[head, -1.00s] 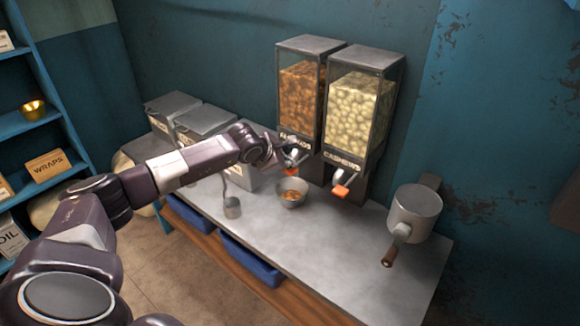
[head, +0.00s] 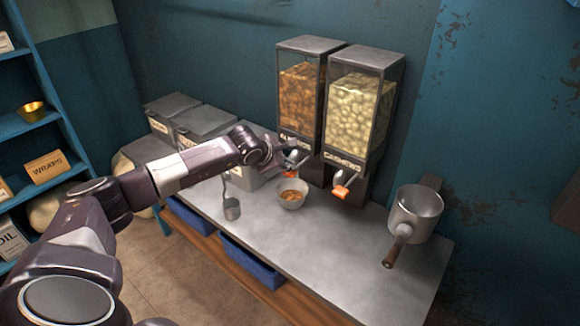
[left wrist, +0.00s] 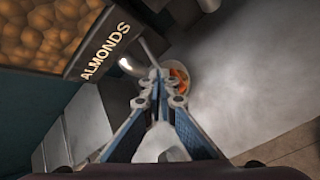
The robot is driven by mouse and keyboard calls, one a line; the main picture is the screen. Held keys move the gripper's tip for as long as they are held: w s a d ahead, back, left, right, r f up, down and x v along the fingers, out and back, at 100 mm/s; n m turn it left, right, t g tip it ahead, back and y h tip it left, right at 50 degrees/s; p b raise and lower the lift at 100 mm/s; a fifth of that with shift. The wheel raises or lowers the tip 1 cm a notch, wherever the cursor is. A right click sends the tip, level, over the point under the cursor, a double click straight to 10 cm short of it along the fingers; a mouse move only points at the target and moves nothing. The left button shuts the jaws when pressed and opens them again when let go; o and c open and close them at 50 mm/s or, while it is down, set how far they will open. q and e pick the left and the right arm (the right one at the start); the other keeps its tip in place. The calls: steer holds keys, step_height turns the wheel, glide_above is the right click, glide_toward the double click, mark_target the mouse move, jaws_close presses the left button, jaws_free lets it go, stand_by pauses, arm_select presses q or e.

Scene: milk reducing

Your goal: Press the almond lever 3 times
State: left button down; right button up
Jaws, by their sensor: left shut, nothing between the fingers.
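The almond dispenser (head: 299,98) stands at the back of the counter, left of the cashew dispenser (head: 356,110). Its label (left wrist: 106,50) shows large in the left wrist view. The almond lever, with its orange end (head: 290,174), sits under the label; in the left wrist view an orange patch (left wrist: 181,80) shows just beyond my fingertips. My left gripper (head: 285,149) is shut and empty, close to the almond lever; its fingertips (left wrist: 158,78) show in the left wrist view. Whether they touch the lever, I cannot tell. A metal bowl (head: 293,194) with some almonds stands below the almond spout. My right gripper is not in view.
A scoop (head: 231,208) lies on the counter left of the bowl. Grey lidded bins (head: 205,119) stand behind my arm. A grinder-like metal pot with a handle (head: 415,212) is at the right. The front of the counter (head: 330,250) is clear.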

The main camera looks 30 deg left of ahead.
arm_select(q)
steer(key=shift+f, duration=0.1)
steer(key=shift+r+p, duration=0.5)
steer(key=shift+r, duration=1.2)
step_height(320, 180, up, 5)
steer(key=shift+p, duration=1.05)
steer(key=shift+w+r, duration=0.1)
stand_by(0.4)
steer(key=shift+r, duration=1.85)
